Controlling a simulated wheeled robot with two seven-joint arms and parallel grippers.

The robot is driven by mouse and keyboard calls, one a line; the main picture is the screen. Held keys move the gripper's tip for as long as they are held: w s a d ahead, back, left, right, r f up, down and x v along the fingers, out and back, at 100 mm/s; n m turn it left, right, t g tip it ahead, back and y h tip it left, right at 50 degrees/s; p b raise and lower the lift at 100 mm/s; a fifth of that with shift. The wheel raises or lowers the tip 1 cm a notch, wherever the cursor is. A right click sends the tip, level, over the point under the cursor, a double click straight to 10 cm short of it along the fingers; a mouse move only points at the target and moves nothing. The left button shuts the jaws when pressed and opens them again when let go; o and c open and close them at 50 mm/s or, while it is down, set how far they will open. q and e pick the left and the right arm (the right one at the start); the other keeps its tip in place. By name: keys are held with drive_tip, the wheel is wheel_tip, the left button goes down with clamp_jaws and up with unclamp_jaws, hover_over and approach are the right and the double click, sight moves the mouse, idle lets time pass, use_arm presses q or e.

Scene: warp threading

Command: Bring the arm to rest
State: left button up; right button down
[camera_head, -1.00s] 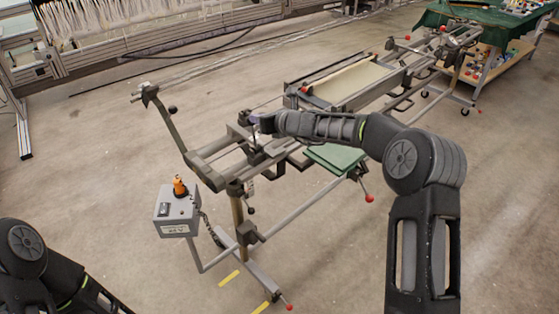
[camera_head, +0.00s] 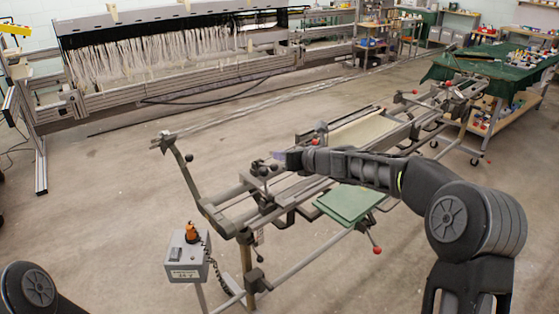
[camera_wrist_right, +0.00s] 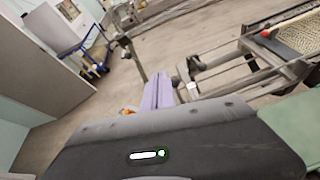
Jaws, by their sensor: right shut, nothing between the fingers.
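Whether the fingertips touch the frame below cannot be told. Only a dark joint of my left arm shows at the bottom left of the head view; the left gripper is outside the picture.
A grey control box (camera_head: 187,258) with an orange knob stands at the frame's front. A green plate (camera_head: 346,203) lies beneath my right forearm. A loom with white threads (camera_head: 150,65) stands behind. A green-covered table (camera_head: 490,66) is at the back right. Floor at left is clear.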

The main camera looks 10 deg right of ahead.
idle(0.4)
drive_tip(key=s+a+f+n+g+h, duration=0.1)
drive_tip(key=s+f+n+g, duration=0.1)
drive_tip(key=s+f+n, duration=0.6)
drive_tip(key=s+a+f+n+g+h, duration=0.1)
drive_tip(key=s+f+n+g, duration=0.3)
drive_tip(key=f, duration=0.7)
drive_tip(key=s+f+n+t+h, duration=0.1)
drive_tip(key=s+f+n, duration=0.3)
drive_tip(key=f+n, duration=0.45)
drive_tip(key=s+a+f+n+g, duration=0.2)
drive_tip(key=s+f, duration=0.3)
drive_tip(key=s, duration=0.6)
drive_tip(key=s+a+f+n+g+y, duration=0.1)
drive_tip(key=s+a+f+n, duration=0.3)
drive_tip(key=s, duration=0.7)
drive_tip(key=s+a+f+n+g, duration=0.3)
drive_tip(key=s+f, duration=0.4)
drive_tip(key=s, duration=0.4)
drive_tip(key=shift+a+n+g+y+b, duration=0.35)
drive_tip(key=shift+a+n, duration=0.25)
drive_tip(key=shift+n, duration=0.25)
